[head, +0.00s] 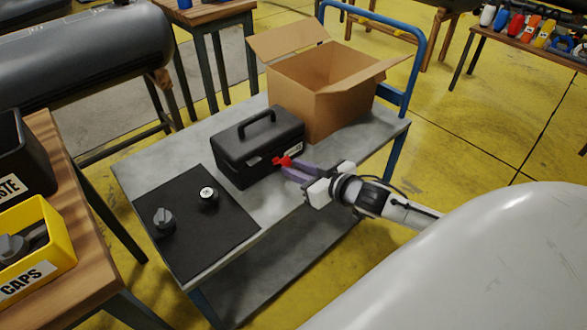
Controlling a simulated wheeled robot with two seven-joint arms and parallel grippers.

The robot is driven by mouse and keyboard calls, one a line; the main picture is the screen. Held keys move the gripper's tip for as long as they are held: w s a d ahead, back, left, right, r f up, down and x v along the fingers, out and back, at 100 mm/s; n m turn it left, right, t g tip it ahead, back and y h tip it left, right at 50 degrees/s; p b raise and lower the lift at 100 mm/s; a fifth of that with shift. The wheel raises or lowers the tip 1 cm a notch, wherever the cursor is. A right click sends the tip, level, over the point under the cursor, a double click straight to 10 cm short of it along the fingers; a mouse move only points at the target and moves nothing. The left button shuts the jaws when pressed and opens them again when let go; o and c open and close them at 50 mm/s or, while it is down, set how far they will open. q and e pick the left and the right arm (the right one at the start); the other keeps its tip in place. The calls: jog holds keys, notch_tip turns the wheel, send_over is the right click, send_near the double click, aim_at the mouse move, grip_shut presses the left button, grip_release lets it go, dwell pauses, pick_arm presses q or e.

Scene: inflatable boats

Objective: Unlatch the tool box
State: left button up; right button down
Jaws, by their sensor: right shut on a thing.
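The black tool box (238,158) stands on the grey cart top, its lid down and its black handle (257,121) raised. A red latch (284,161) shows at the right end of its front face. My right gripper (290,165) reaches in from the right, with purple fingers at the front of the box. Its fingertips are shut on the red latch. The fingers partly cover the latch, so its exact position is hard to tell. My left gripper is not in the view.
An open cardboard box (330,95) stands right behind the tool box. A wooden table at left carries a yellow caps bin (50,255). A blue cart handle (415,65) rises behind.

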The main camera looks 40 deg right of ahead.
jog(key=f+t+b, duration=0.2)
jog(key=b, duration=0.1)
jog(key=shift+s, duration=0.2)
jog(key=shift+b, duration=0.35)
jog(key=shift+f+t+b, duration=0.1)
jog(key=shift+t+b, duration=0.35)
jog(key=shift+t, duration=0.05)
jog(key=c, duration=1.5)
grip_release()
